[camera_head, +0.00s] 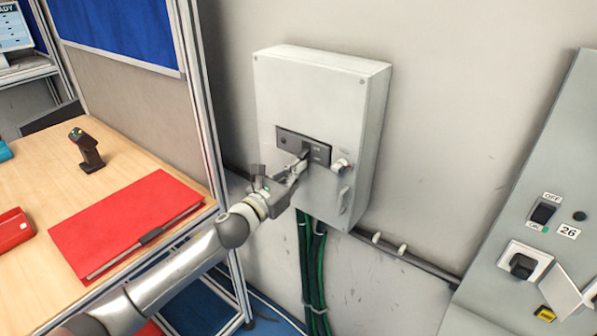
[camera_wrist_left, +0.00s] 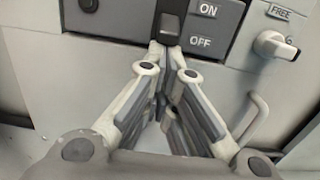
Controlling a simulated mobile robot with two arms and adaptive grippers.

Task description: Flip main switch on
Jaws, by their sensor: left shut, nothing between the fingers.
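The main switch sits in a dark panel (camera_head: 290,141) on the front of a grey wall box (camera_head: 350,90). In the left wrist view the panel carries ON and OFF labels, and a dark switch lever (camera_wrist_left: 170,27) stands beside the OFF label. My left gripper (camera_head: 301,160) is shut and empty, with its fingertips at the lower edge of the panel. In the left wrist view the fingertips of my left gripper (camera_wrist_left: 168,48) are just below the lever; I cannot tell whether they touch it. My right gripper is not in view.
A white knob labelled FREE (camera_wrist_left: 275,45) and a handle (camera_wrist_left: 255,120) are right of the panel. Green cables (camera_head: 313,260) hang below the box. A table (camera_head: 120,160) with a red folder (camera_head: 120,220) and a scanner (camera_head: 87,150) is at left. Another switch box (camera_head: 540,200) is at right.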

